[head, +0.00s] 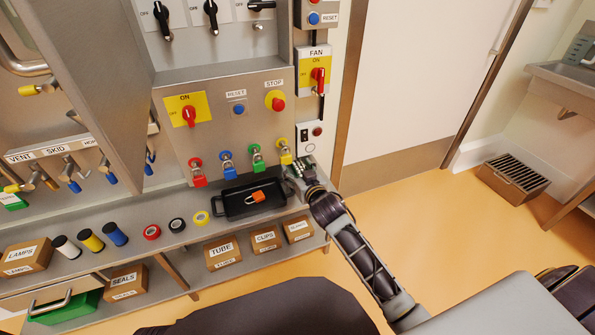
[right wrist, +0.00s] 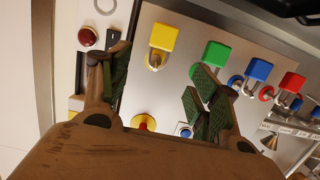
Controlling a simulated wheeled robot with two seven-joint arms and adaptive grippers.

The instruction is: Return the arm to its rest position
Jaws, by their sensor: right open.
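My right gripper (head: 300,172) is at the right end of the steel shelf, just below the yellow padlock (head: 284,157). Its fingers (right wrist: 160,90) are spread and empty in the right wrist view, with the yellow padlock (right wrist: 164,37) beyond the gap between them and apart from them. My right arm (head: 362,252) reaches up to the shelf from the lower right. My left gripper is not in the head view.
Red (head: 197,173), blue (head: 227,165) and green (head: 256,158) padlocks hang beside the yellow one. A black tray (head: 228,205) holding an orange padlock (head: 257,197) lies left of my gripper. A fan switch (head: 318,75) is above.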

